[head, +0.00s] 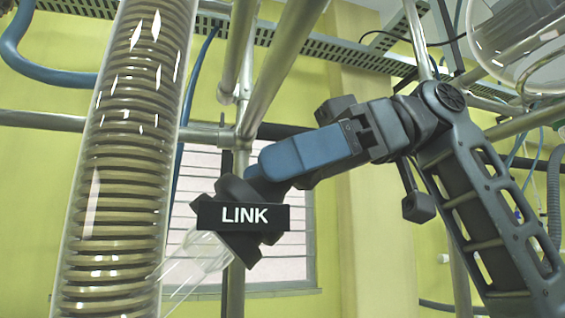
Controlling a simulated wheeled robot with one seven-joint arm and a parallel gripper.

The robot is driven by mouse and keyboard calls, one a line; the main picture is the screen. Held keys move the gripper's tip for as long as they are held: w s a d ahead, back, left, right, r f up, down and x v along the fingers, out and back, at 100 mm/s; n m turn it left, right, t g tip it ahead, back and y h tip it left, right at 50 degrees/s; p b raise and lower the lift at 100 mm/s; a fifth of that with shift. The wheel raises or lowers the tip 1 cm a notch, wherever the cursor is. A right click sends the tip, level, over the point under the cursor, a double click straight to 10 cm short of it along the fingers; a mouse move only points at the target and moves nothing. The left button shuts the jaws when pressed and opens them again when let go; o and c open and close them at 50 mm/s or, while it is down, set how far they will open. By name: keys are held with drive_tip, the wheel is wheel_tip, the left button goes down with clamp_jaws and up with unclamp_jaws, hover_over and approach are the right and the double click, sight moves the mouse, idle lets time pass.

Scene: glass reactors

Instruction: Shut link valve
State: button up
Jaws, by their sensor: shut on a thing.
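The link valve (238,230) is a dark body with a black plate that reads LINK, at the lower middle of the head view. It sits at the end of a clear glass tube (196,262) that slants down to the left. A blue piece (300,160), which may be the valve's handle or part of my gripper, lies just above and to the right of it. My gripper (268,180) comes in from the upper right and is shut at the valve's top. The fingertips and the valve's knob are partly hidden, so the knob's turn angle cannot be told.
A large glass column (130,150) with a coil inside stands close at the left. Metal pipes (275,70) cross behind the valve. A glass vessel (515,45) hangs at the upper right. A blue hose (40,68) runs at the upper left.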

drive_tip(key=c, duration=0.4)
drive_tip(key=shift+m, duration=0.4)
